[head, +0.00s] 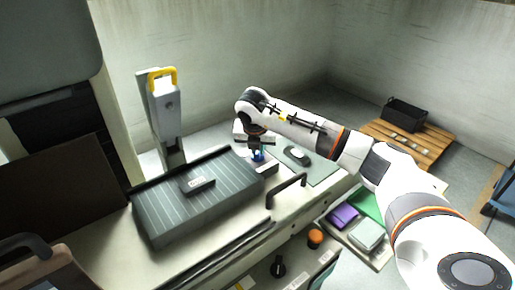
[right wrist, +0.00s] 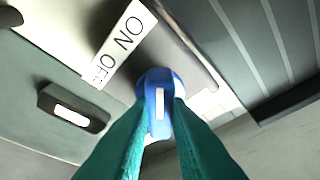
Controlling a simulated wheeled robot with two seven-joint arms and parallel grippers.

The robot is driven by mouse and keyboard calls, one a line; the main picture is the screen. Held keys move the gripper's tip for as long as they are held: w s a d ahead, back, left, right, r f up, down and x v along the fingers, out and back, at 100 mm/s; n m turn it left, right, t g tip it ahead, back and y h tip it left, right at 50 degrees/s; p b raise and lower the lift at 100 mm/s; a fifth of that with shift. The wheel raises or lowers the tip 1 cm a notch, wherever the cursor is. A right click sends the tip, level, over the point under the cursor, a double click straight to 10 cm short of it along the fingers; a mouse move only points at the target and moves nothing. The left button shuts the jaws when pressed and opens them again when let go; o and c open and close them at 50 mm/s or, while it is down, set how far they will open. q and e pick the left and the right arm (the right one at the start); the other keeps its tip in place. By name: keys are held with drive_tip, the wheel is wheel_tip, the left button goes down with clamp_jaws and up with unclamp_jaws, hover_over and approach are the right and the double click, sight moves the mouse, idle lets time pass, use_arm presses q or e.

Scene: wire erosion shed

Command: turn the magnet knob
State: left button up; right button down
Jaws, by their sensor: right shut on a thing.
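The magnet knob (right wrist: 158,112) is blue with a white stripe and shows in the middle of the right wrist view. A white label (right wrist: 118,42) reading ON and OFF lies beside it. My right gripper (right wrist: 160,122) has its two green fingers closed on the knob, one on each side. In the head view the right gripper (head: 257,153) points down at the blue knob, at the right end of the dark ribbed magnetic chuck (head: 215,213). The gripper partly hides the knob there. My left gripper is not in view.
A dark block (head: 197,186) lies on the chuck. A grey stand with a yellow handle (head: 162,80) rises behind it. A mouse-like object (head: 297,155) lies on a grey-green mat to the right. A black handle (head: 287,190) stands at the front. A wooden pallet (head: 430,143) with a black crate is farther right.

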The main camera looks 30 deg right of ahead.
drive_tip(key=shift+r, duration=0.1)
drive_tip(key=c, duration=1.4)
unclamp_jaws()
drive_tip(key=shift+o, duration=0.2)
drive_tip(key=b+v, duration=0.2)
drive_tip(key=v, duration=1)
